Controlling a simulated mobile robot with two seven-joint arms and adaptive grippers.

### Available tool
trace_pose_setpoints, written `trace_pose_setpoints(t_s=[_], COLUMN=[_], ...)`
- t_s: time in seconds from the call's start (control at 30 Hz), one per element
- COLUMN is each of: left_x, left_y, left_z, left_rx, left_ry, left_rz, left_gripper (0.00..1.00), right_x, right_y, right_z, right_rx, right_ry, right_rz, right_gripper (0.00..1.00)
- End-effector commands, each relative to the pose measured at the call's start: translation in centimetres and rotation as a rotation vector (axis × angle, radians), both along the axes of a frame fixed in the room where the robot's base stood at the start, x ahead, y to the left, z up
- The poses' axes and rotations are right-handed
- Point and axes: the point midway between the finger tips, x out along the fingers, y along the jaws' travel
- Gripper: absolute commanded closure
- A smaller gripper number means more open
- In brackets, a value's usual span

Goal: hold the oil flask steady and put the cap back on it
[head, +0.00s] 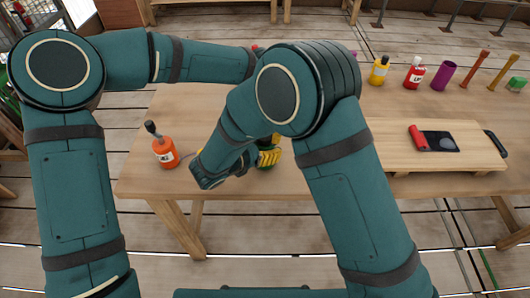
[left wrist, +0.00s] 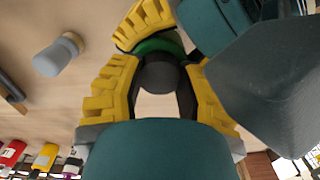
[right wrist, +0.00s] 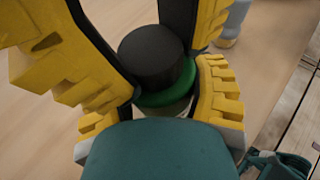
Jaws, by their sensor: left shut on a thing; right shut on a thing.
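The oil flask shows as a green, rounded top (right wrist: 172,94) with a pale part below it in the right wrist view. Green also shows in the left wrist view (left wrist: 160,44). The cap is a dark, short cylinder (right wrist: 150,56), directly over the green top; I cannot tell whether it is seated. My left gripper (left wrist: 162,80) is shut on the cap, its yellow fingers on either side. My right gripper (right wrist: 160,100) is shut on the flask, lower down. In the head view my right arm hides most of the flask, the cap and my left gripper.
An orange bottle (head: 165,152) with a dark top stands at the table's left. Yellow (head: 379,70) and red (head: 414,73) bottles and a purple cup (head: 443,75) stand at the back. A wooden board (head: 390,153) with a red-handled tool (head: 418,138) lies at right.

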Motion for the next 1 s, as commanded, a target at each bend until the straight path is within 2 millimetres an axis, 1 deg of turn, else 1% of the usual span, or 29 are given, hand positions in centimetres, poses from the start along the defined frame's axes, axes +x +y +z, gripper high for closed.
trace_pose_setpoints(t_s=[0.03,0.5,0.7,0.83,1.0], left_x=[0.02,0.01,0.01,0.01,0.02], left_y=[0.01,0.01,0.02,0.02,0.02], left_z=[0.04,-0.06,-0.10,-0.11,-0.12], left_rx=[0.000,-0.003,-0.004,-0.004,-0.004], left_ry=[-0.002,0.003,0.003,0.004,0.004], left_rz=[-0.081,-0.915,-1.238,-1.357,-1.397], left_gripper=[1.00,1.00,1.00,1.00,1.00], right_x=[0.00,0.00,0.00,0.00,0.00], right_y=[-0.02,-0.02,-0.02,-0.02,-0.03], right_z=[0.04,0.04,0.04,0.04,0.04], right_rx=[-0.001,-0.001,-0.001,0.000,-0.001], right_ry=[-0.001,0.000,0.000,-0.001,0.000], right_rz=[0.000,-0.001,-0.001,-0.001,-0.001], right_gripper=[1.00,1.00,1.00,1.00,1.00])
